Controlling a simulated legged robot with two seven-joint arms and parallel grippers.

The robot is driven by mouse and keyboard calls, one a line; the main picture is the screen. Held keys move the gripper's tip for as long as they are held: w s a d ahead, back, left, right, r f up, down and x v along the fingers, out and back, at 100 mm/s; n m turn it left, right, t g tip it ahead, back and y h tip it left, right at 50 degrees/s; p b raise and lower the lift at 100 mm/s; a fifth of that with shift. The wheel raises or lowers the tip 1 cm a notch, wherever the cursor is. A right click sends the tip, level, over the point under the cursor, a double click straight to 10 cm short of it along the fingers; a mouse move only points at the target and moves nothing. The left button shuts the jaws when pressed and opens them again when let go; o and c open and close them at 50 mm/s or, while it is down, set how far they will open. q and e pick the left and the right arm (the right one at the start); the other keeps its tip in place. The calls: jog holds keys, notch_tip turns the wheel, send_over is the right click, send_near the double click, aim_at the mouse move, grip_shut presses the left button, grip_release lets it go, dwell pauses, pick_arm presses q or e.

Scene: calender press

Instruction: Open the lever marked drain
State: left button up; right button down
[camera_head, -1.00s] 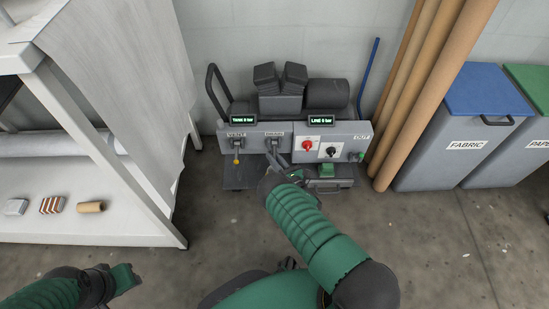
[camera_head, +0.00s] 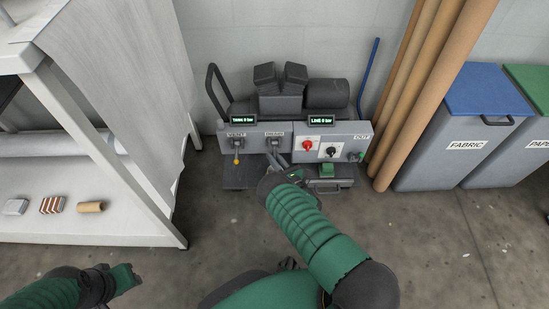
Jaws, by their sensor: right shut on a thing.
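The grey machine panel (camera_head: 347,137) stands low against the wall. The label DRAIN (camera_head: 274,134) is on its left half, right of the label VENT. The drain lever (camera_head: 274,143) sits just under its label, with its lower end partly hidden by my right gripper. My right gripper (camera_head: 275,159) is at the lever's lower end and shut on it. The vent lever (camera_head: 237,149), with a yellow tip, hangs down to the left. My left gripper (camera_head: 127,279) is low at the left, far from the panel; its jaws are too unclear to judge.
A red knob (camera_head: 307,145) and a black knob (camera_head: 331,151) are right of the drain lever. Two displays read TANK 0 bar (camera_head: 243,120) and LINE 0 bar (camera_head: 321,120). A white shelf (camera_head: 100,240) stands left; cardboard tubes (camera_head: 418,90) and a fabric bin (camera_head: 450,155) stand right.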

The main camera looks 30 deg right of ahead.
jog(key=s+r+m+g+y+p, duration=0.1)
jog(key=r+m+g+p, duration=0.1)
jog(key=g+p, duration=0.3)
jog(key=s+a+r+m+g+y+p, duration=0.1)
jog(key=g+p, duration=0.4)
jog(key=p, duration=0.8)
jog(key=shift+s+a+r+m+y, duration=0.15)
jog(key=shift+s+r+m+y, duration=0.45)
jog(key=shift+r, duration=0.65)
jog(key=shift+w+p, duration=0.1)
jog(key=shift+p, duration=0.2)
jog(key=shift+f, duration=0.1)
jog(key=c, duration=1.5)
grip_release()
jog(key=shift+a, duration=0.15)
jog(key=p+v, duration=0.7)
jog(key=v, duration=0.9)
jog(key=shift+r, duration=0.35)
